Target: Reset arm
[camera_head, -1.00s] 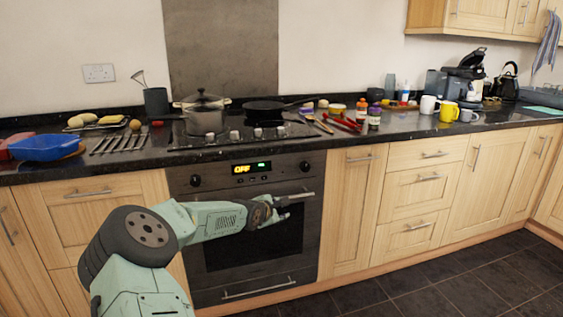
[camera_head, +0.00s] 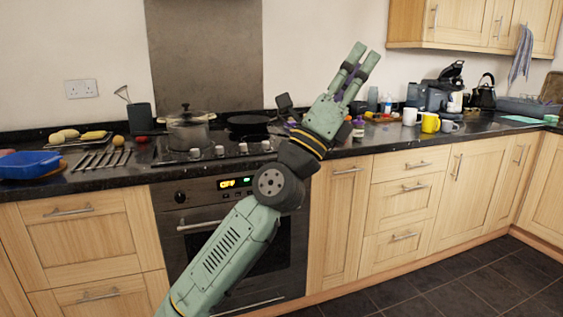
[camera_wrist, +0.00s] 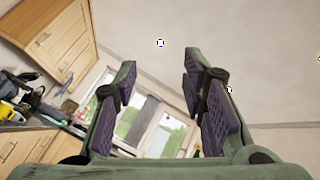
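My arm rises in front of the oven (camera_head: 230,205), and my gripper (camera_head: 363,58) points up and to the right above the counter. Its two fingers stand apart with nothing between them. In the wrist view my gripper (camera_wrist: 158,85) is also open and empty, with the ceiling, a window (camera_wrist: 150,125) and wall behind the fingers. The arm hides part of the oven and part of the counter behind it.
The dark counter (camera_head: 110,178) holds a blue dish (camera_head: 28,163), a steel pot (camera_head: 188,130), a pan (camera_head: 248,122), a yellow mug (camera_head: 430,122) and a coffee machine (camera_head: 450,85). Wall cupboards (camera_head: 470,22) hang at upper right. The tiled floor at lower right is clear.

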